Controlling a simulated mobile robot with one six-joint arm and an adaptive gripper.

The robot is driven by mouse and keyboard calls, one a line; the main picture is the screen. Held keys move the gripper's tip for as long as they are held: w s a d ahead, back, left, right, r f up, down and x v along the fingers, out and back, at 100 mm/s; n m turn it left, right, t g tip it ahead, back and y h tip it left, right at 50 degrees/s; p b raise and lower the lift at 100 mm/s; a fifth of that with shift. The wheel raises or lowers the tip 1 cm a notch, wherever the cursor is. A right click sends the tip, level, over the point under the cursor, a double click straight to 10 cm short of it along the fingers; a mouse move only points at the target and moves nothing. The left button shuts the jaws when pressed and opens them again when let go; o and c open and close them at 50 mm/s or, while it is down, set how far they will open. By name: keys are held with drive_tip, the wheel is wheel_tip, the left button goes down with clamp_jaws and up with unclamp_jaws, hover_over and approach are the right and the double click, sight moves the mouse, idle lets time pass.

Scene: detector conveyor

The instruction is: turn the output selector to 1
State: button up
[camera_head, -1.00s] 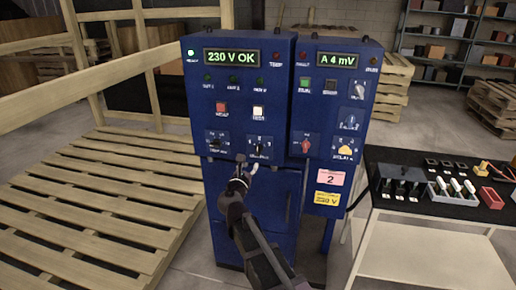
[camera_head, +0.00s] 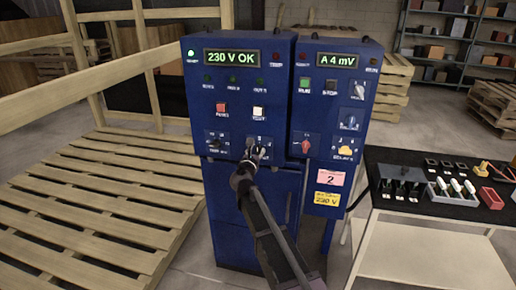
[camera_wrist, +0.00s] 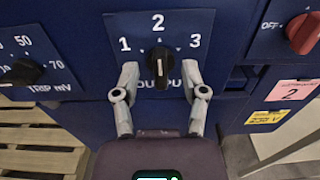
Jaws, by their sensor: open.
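The output selector (camera_wrist: 160,64) is a black knob with a white mark, on a dark panel lettered 1, 2 and 3, in the middle of the wrist view. Its pointer faces up toward 2. My gripper (camera_wrist: 159,78) is open, with one finger on each side of the knob and a gap visible on both sides. In the head view my gripper (camera_head: 257,155) is at the lower front of the left blue cabinet (camera_head: 240,205) and hides most of the selector.
A black trip knob (camera_wrist: 22,71) sits left of the selector. A red knob (camera_wrist: 303,33) marked OFF is to the right. In the head view, a black-topped table (camera_head: 400,205) stands at the right and wooden pallets (camera_head: 90,200) lie at the left.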

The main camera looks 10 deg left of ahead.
sight(257, 148)
drive_tip(key=shift+w, duration=1.65)
clamp_jaws()
